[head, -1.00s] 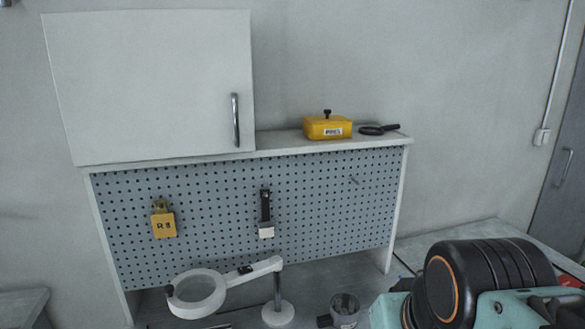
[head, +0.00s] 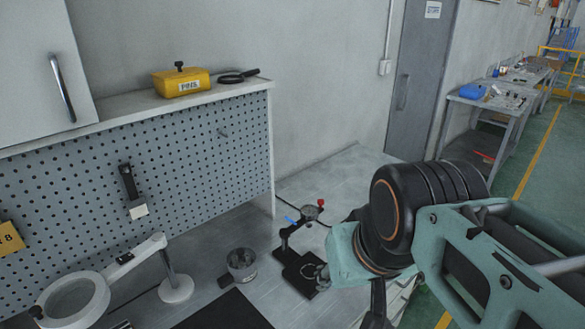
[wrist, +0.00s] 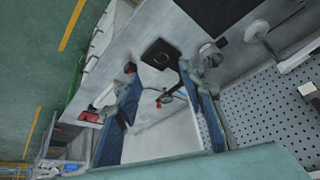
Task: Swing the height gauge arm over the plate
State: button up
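The height gauge (head: 290,235) stands on the bench, right of the pegboard, in the head view. It is black with a round dial, a red knob and a blue part at its upper end. My gripper (wrist: 160,75) is open, with blue pads wide apart and nothing gripped. In the head view its fingers are mostly out of frame.
A grey cup (head: 241,264), a ring magnifier (head: 75,300) and a black mat (head: 225,312) are left of the gauge. The pegboard (head: 190,150) rises behind. A yellow box (head: 182,82) sits on the shelf. Bare bench (head: 345,185) lies behind the gauge.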

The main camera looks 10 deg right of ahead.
aim_at(306, 217)
jog(key=i+l+u, duration=0.1)
jog(key=l, duration=0.2)
jog(key=i+l+u, duration=0.2)
jog(key=l, duration=0.45)
jog(key=i+l+u, duration=0.1)
jog(key=l, duration=0.25)
jog(key=i, duration=0.1)
